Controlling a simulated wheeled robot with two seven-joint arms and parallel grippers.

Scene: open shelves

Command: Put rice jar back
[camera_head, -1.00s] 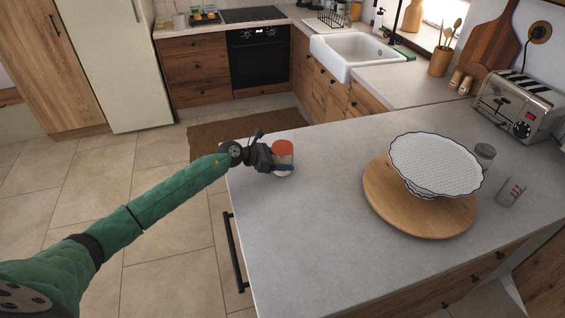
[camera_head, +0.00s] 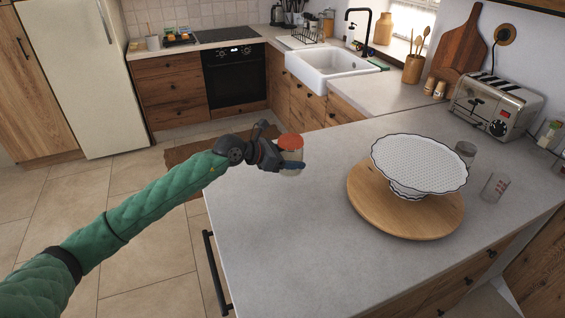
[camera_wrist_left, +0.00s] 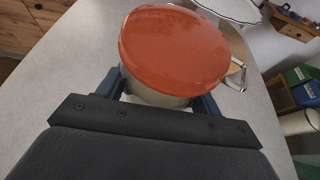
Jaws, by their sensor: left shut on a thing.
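The rice jar (camera_head: 291,153) is a small pale jar with an orange-red lid, near the left end of the grey counter in the head view. My left gripper (camera_head: 289,167) is shut on the jar's body below the lid. The jar looks slightly tilted; whether its base clears the counter is hard to tell. In the left wrist view the jar's lid (camera_wrist_left: 175,48) fills the upper middle, with my left gripper's blue fingers (camera_wrist_left: 160,92) on both sides of the body. The jar's contents and label are hidden. My right gripper is not in view.
A round wooden board (camera_head: 372,212) carries a white scalloped cake stand (camera_head: 420,163). A glass jar (camera_head: 465,152), a measuring glass (camera_head: 494,187) and a toaster (camera_head: 497,105) stand to the right. The counter (camera_head: 290,230) is clear at the front left. A sink (camera_head: 330,70) lies behind.

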